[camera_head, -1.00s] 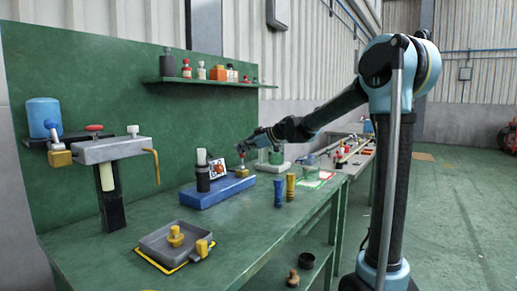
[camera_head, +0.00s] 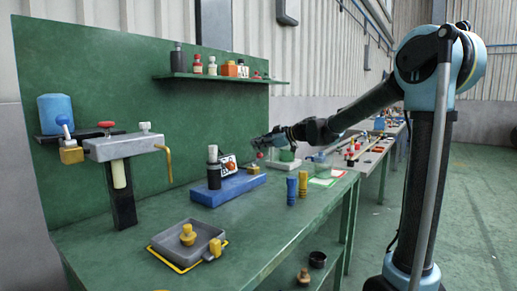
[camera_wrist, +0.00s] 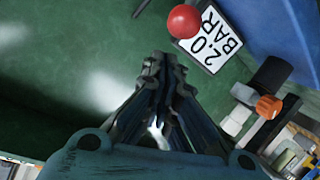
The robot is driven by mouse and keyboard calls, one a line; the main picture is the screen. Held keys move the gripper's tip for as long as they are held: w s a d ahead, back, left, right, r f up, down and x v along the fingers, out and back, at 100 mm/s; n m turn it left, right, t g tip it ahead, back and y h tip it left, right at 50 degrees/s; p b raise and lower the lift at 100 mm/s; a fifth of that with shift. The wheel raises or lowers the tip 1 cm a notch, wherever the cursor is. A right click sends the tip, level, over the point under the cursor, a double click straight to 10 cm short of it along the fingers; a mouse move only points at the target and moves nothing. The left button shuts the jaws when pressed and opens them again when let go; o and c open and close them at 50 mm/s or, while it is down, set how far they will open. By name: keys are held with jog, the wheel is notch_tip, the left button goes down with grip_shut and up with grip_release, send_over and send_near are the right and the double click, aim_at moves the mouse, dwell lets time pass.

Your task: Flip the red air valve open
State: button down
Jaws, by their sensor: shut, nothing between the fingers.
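The red ball knob (camera_head: 260,155) stands above a small yellow body (camera_head: 253,169) at the right end of a blue base block (camera_head: 228,188) on the bench. In the wrist view the red ball (camera_wrist: 185,21) is at the top, partly covering a white "2.0 BAR" sign (camera_wrist: 211,44). My gripper (camera_head: 268,140) is close to the ball in the head view. In the wrist view my gripper (camera_wrist: 163,66) has its fingers together and empty, with a visible gap below the ball. The lever under the ball is hidden in the wrist view.
A black cylinder (camera_wrist: 272,75) with an orange knob stands right of my gripper. A grey block (camera_head: 115,148) with a red knob and yellow lever is on a post at left. A grey tray (camera_head: 190,241) and blue and yellow pegs (camera_head: 292,191) stand on the bench.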

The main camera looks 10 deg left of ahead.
jog(key=shift+r, duration=0.25)
jog(key=shift+r, duration=0.1)
jog(key=s+v, duration=0.1)
jog(key=v, duration=0.8)
jog(key=shift+s, duration=0.35)
jog(key=shift+a+r, duration=0.1)
jog(key=s+d+f+m+h, duration=0.7)
jog(key=s+d+f+m, duration=0.3)
jog(key=s+d+f, duration=0.5)
jog(key=s+d+f+m+g+h, duration=0.1)
jog(key=s+d+f+m+h, duration=0.6)
jog(key=s+d+f, duration=0.8)
jog(key=d+f+m, duration=0.2)
jog(key=d, duration=0.5)
jog(key=shift+s+d+f+m, duration=0.3)
jog(key=shift+s+d+m, duration=0.05)
jog(key=shift+m, duration=0.05)
